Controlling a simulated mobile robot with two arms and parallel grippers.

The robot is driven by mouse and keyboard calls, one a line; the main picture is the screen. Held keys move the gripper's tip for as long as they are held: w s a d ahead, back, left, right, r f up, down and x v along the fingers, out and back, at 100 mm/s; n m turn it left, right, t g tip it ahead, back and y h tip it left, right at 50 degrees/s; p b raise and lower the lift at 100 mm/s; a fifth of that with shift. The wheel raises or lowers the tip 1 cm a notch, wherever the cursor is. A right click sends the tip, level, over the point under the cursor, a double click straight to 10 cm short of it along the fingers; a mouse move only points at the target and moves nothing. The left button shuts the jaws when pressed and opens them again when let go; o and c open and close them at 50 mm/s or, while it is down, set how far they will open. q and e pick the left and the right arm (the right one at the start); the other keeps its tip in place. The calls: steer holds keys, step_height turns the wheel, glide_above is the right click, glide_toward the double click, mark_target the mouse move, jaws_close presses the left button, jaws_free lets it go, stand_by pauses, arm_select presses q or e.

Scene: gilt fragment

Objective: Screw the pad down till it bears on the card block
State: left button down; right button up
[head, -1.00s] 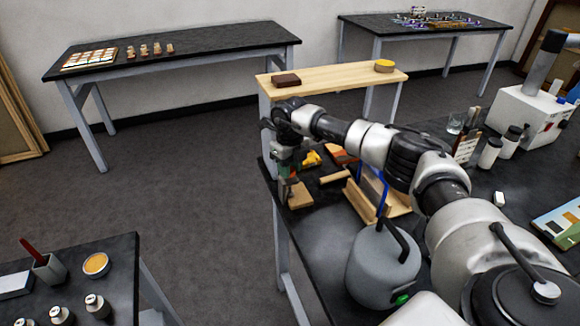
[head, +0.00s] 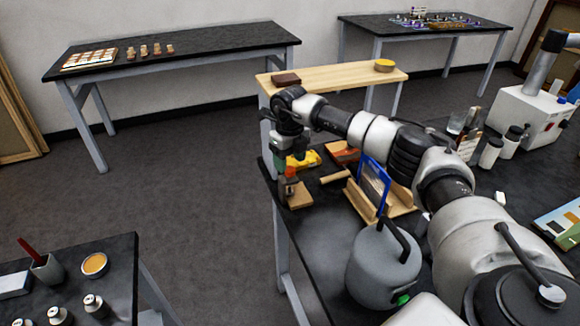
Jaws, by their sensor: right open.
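A yellow tool-like part (head: 307,160) shows right behind the gripper. I cannot tell at this size which part is the pad or whether it touches the card block. My left gripper is not in view.
A wooden stand (head: 398,203) with a blue frame (head: 374,184) is right of the block, near a grey kettle-like vessel (head: 375,265). A wooden stick (head: 335,177) and an orange-brown box (head: 343,153) lie close by.

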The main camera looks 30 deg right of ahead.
mark_target(290, 169)
step_height(290, 169, up, 8)
steer(key=b, duration=0.1)
steer(key=shift+r, duration=0.15)
steer(key=f+n+y, duration=0.1)
steer(key=f+n, duration=0.2)
steer(key=n, duration=0.3)
steer(key=f+n+y, duration=0.2)
steer(key=f+n, duration=0.2)
steer(key=n, duration=0.2)
steer(key=f+n+y+b, duration=0.1)
steer(key=f+n, duration=0.3)
steer(key=n, duration=0.2)
steer(key=shift+d+g, duration=0.3)
steer(key=shift+d, duration=0.05)
steer(key=shift+y, duration=0.3)
steer(key=c, duration=0.9)
steer(key=shift+c, duration=0.2)
